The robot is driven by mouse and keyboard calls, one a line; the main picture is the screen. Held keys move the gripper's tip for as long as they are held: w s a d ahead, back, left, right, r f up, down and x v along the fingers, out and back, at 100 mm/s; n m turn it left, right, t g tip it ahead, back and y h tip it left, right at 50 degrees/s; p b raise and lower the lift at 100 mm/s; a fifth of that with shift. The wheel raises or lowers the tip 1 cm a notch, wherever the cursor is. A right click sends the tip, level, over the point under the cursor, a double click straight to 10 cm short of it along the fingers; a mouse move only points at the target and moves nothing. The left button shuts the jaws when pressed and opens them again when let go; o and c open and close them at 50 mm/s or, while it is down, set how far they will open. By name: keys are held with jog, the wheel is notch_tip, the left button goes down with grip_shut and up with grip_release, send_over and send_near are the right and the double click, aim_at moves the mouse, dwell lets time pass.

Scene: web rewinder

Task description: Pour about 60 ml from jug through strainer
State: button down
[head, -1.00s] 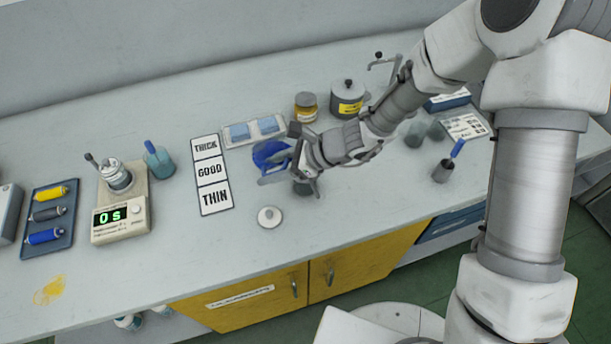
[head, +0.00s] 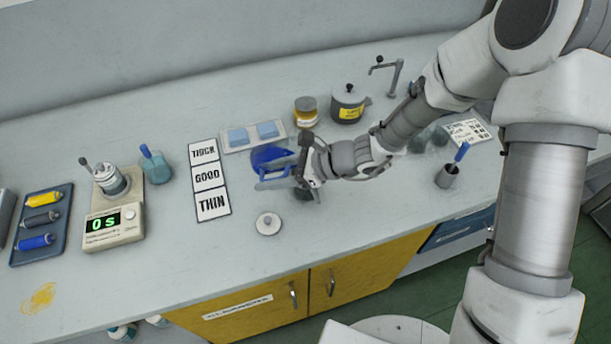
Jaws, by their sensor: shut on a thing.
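A blue jug (head: 268,158) is at the fingers of my gripper (head: 304,166), on their left side, over the middle of the bench. My gripper is shut on it. The jug looks tilted, but its mouth and contents cannot be made out. A dark round vessel (head: 303,193) shows partly below the gripper, mostly hidden by it. I cannot make out a strainer there for certain. A round white lid-like disc with a knob (head: 268,223) lies on the bench in front of the gripper.
THICK, GOOD, THIN cards (head: 208,176) lie left of the jug. Further left are a timer scale (head: 113,223) reading 0 s and a tray of rollers (head: 60,192). Behind stand an amber jar (head: 306,110) and a grey pot (head: 347,104). A small cup (head: 447,176) stands right.

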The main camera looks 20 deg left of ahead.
jog(key=shift+f+b, duration=0.1)
jog(key=shift+b, duration=0.2)
jog(key=shift+r+y+b, duration=0.4)
jog(key=shift+y, duration=0.3)
jog(key=shift+a, duration=0.3)
dwell(0.4)
jog(key=shift+d+r+g+y+b, duration=0.15)
jog(key=shift+r+g+y+b, duration=0.15)
jog(key=shift+r+y+b, duration=0.4)
dwell(2.0)
jog(key=f+h+p, duration=0.1)
jog(key=h+p, duration=0.2)
jog(key=p, duration=0.1)
jog(key=shift+a+f+t+h+p, duration=0.2)
jog(key=shift+f+t+h+p, duration=0.1)
jog(key=shift+f+t+h, duration=0.1)
jog(key=shift+r, duration=0.15)
dwell(0.4)
